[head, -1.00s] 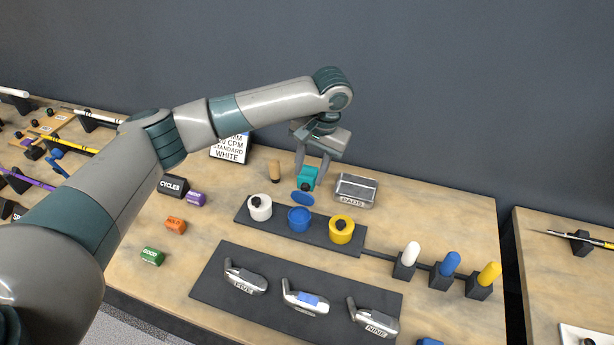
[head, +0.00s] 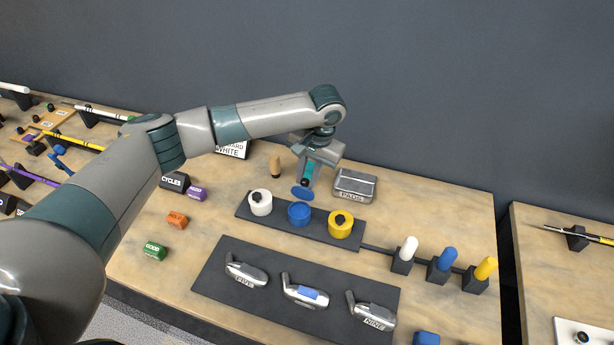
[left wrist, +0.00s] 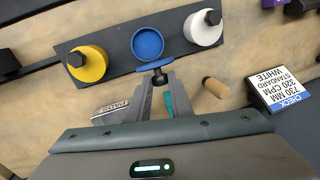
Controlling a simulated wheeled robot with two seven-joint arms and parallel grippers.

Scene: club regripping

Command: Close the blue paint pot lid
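The blue paint pot (head: 299,215) stands open in the dark rack, between the white and yellow pots. Its blue lid (head: 302,194) stands tilted up at the pot's far edge. In the left wrist view the open pot (left wrist: 147,44) shows its blue inside, and the lid (left wrist: 155,66) is seen nearly edge-on with its dark knob (left wrist: 160,79) toward me. My left gripper (head: 307,182) is just behind the lid. In the left wrist view its fingers (left wrist: 161,80) stand apart on either side of the knob; contact is not clear. My right gripper is out of view.
The white pot (head: 260,203) and yellow pot (head: 340,225) flank the blue one, both lidded. A wooden peg (head: 275,167) and a metal PADS tin (head: 354,187) stand close to my gripper.

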